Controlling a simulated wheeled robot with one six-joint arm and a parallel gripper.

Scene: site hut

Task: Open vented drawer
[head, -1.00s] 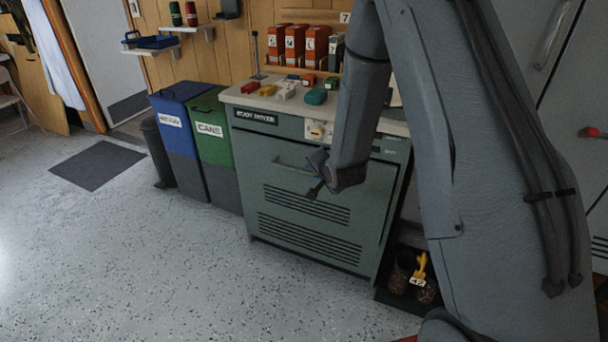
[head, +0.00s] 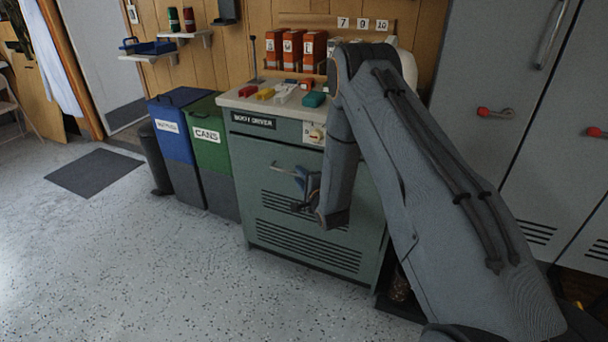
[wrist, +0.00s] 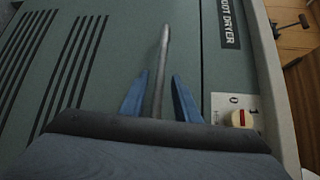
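The vented drawer (head: 277,215) is the grey-green slatted front of the cabinet marked BOOT DRYER. Its front looks flush with the cabinet. Its bar handle (head: 284,167) runs across the upper part of the front; in the wrist view the handle (wrist: 163,48) runs upward from between my fingers. My gripper (head: 303,179) is at the right part of the handle, partly hidden by my arm. In the wrist view its two blue fingers (wrist: 160,78) are apart, one on each side of the bar, with gaps visible beside it.
A dial with a red mark (wrist: 239,118) sits near the fingers on the cabinet. Small coloured items lie on the worktop (head: 240,101). Blue (head: 178,141) and green (head: 211,150) bins stand left of the cabinet. Grey lockers (head: 490,80) stand right. Floor in front is clear.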

